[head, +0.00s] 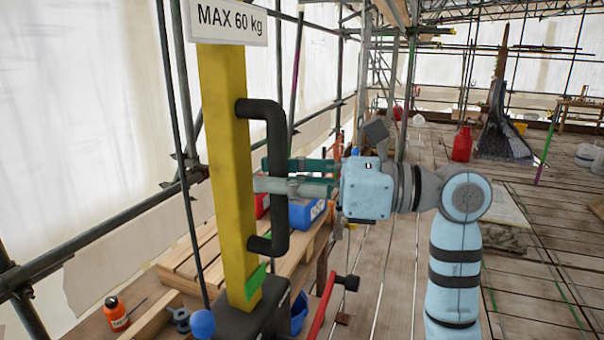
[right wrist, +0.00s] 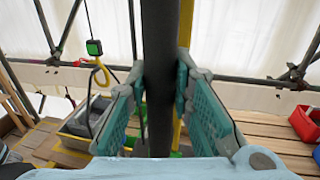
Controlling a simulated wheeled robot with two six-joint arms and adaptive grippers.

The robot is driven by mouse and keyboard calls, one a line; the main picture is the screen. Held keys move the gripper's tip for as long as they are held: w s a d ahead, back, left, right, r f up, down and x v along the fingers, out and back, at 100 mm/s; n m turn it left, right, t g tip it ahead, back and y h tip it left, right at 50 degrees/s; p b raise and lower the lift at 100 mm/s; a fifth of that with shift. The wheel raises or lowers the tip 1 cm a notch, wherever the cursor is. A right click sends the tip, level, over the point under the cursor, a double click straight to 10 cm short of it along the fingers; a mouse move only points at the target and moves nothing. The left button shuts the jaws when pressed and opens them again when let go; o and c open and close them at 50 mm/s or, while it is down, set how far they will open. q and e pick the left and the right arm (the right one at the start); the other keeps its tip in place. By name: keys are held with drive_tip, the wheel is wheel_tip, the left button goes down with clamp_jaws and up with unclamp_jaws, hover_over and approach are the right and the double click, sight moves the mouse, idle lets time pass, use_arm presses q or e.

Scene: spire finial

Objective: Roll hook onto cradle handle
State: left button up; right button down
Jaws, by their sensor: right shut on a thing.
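My right gripper (head: 275,176) is shut on the black handle (head: 280,218) of a yellow post (head: 228,150), with a finger on each side of the bar. In the right wrist view the dark bar (right wrist: 160,70) stands upright between the two teal finger pads. Past it, at the left, a yellow hook (right wrist: 102,77) hangs below a green block (right wrist: 94,48) on a dark line. My left gripper is not in view.
A "MAX 60 kg" sign (head: 228,20) tops the post, which rises from a black base (head: 255,318). Scaffold tubes and white sheeting run along the left. A blue box (head: 305,213) and an orange bottle (head: 116,314) are nearby.

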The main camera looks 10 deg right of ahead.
drive_tip(key=shift+s+a+r, duration=0.1)
drive_tip(key=shift+s+a, duration=0.15)
drive_tip(key=shift+s, duration=0.25)
drive_tip(key=c, duration=1.4)
unclamp_jaws()
drive_tip(key=shift+w+d, duration=0.15)
drive_tip(key=shift+w, duration=0.2)
drive_tip(key=v, duration=1.1)
drive_tip(key=shift+s+d, duration=0.3)
